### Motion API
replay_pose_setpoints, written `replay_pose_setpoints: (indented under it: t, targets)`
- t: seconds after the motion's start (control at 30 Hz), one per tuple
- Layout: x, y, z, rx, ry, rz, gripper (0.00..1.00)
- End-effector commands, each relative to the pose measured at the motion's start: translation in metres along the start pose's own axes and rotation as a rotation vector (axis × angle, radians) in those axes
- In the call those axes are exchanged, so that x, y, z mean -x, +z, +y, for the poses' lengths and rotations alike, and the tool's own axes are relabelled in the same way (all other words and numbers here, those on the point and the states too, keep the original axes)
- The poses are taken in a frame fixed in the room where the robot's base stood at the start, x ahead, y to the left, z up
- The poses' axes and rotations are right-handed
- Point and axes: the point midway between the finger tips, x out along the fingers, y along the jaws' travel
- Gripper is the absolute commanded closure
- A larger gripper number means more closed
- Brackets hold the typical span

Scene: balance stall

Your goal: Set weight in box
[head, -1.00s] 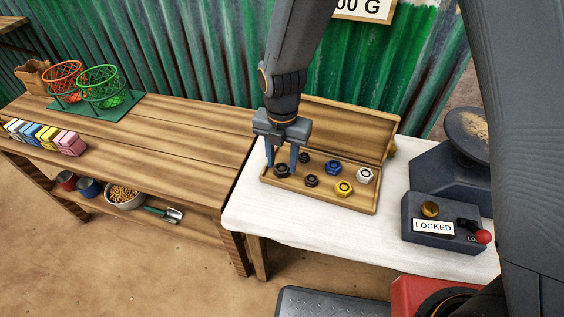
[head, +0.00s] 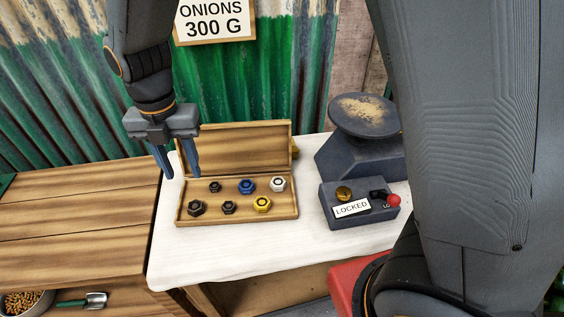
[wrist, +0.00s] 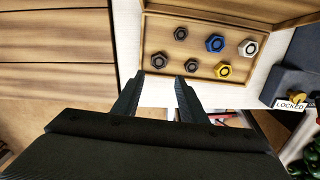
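The open wooden box (head: 237,221) sits on the white-topped table, its lid leaning up at the back.
Right of the box stands a dark control block (head: 345,213) with a LOCKED label and a red-knobbed lever, before a scale with a round pan (head: 363,116). A wooden bench (head: 85,235) is at left. A sign (head: 214,18) reads ONIONS 300 G.

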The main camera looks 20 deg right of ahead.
Motion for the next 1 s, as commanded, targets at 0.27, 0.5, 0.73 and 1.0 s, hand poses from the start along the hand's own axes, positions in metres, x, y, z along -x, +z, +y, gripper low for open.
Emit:
replay_pose_setpoints:
  t: [0.27,0.5,0.73,1.0]
  targets:
    - [0.005,0.019,-0.073,-0.622,0.003,-0.002,0.61]
    - [0.007,0.022,-0.160,-1.421,0.007,-0.002,0.61]
    - [0.006,0.007,-0.234,-2.181,0.014,-0.001,0.61]
    - [0.003,-0.017,-0.288,-2.821,0.019,0.003,0.61]
